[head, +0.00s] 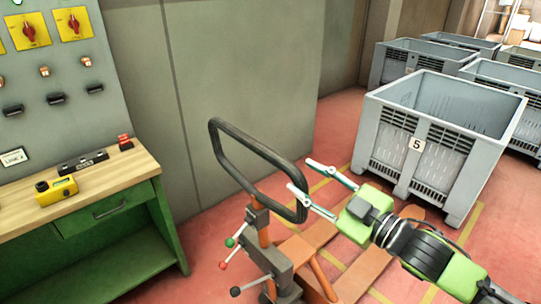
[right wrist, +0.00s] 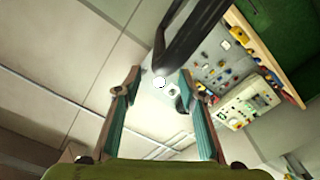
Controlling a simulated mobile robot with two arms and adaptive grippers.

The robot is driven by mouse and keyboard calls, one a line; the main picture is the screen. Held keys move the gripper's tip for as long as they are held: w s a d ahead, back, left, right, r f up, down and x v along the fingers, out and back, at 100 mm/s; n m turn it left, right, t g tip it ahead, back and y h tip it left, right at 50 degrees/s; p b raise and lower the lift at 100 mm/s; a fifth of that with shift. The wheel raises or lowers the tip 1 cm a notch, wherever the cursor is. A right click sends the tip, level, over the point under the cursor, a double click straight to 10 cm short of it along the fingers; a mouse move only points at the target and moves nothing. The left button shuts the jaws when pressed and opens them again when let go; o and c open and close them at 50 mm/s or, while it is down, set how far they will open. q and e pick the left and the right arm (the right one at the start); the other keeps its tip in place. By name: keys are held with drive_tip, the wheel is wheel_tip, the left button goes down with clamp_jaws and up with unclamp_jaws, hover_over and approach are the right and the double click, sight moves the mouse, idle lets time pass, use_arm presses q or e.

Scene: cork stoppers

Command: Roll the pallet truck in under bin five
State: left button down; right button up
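The orange pallet truck (head: 318,238) stands on the red floor, its forks pointing toward bin five (head: 398,155). The fork tips appear short of the bin, partly hidden by my right arm. The truck's black loop handle (head: 256,148) stands upright at the near end. Bin five is a grey slotted crate on feet with a "5" label. My right gripper (head: 302,175) is open at the right side of the handle. In the right wrist view the black handle bar (right wrist: 190,38) shows just beyond and between the spread fingers; contact is unclear. My left gripper is out of view.
More grey bins (head: 410,62) stand behind bin five. A green workbench (head: 110,216) with a wooden top stands at the left, under a control panel. A grey-green wall block (head: 240,80) stands behind the truck. Yellow lines mark the floor around the bin.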

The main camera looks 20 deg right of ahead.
sight(272, 158)
drive_tip(key=p+x, duration=0.3)
drive_tip(key=x, duration=0.7)
drive_tip(key=shift+x, duration=0.8)
drive_tip(key=shift+f, duration=0.1)
clamp_jaws()
